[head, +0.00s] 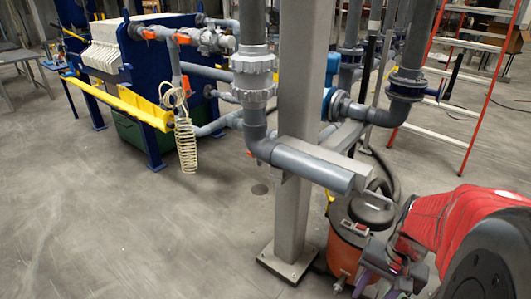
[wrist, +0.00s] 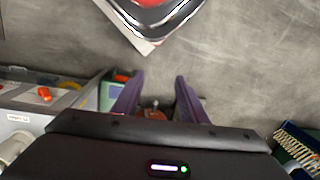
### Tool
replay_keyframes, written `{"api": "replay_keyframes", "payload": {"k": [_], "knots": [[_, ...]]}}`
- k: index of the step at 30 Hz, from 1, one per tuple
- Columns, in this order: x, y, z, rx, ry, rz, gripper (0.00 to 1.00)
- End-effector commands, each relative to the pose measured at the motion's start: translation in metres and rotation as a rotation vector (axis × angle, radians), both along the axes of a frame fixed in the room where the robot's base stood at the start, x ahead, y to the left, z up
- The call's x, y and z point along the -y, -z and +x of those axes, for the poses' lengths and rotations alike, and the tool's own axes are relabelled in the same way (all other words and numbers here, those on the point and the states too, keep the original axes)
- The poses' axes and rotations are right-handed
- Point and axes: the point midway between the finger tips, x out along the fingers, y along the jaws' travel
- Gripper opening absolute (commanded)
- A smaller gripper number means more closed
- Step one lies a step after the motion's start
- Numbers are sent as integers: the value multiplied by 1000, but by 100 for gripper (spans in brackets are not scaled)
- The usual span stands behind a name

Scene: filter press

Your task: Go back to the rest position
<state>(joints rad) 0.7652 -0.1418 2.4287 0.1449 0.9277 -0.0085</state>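My gripper (head: 380,284) is at the lower right of the head view, at the end of my red-sleeved arm and in front of the orange vacuum-like canister. In the wrist view my gripper (wrist: 153,84) shows two purple fingers standing well apart. Nothing is held between the fingertips; bare grey floor shows there. A small reddish-brown thing (wrist: 154,114) shows lower down between the fingers, too small to identify.
A grey steel post (head: 293,130) stands left of the canister (head: 355,225), with grey pipes (head: 310,165) beside it. The blue filter press (head: 150,75) is at back left. A red ladder (head: 483,95) stands at back right. Floor at left is clear.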

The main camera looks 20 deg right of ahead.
Motion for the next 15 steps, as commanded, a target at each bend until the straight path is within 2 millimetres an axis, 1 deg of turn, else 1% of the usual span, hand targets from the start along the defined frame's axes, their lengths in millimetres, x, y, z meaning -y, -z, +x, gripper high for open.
{"api": "replay_keyframes", "payload": {"k": [1,8,15], "knots": [[-6,-8,5,16,-44,-31,39],[-33,-42,22,93,-231,-161,39],[-71,-77,36,195,-419,-265,39]]}}
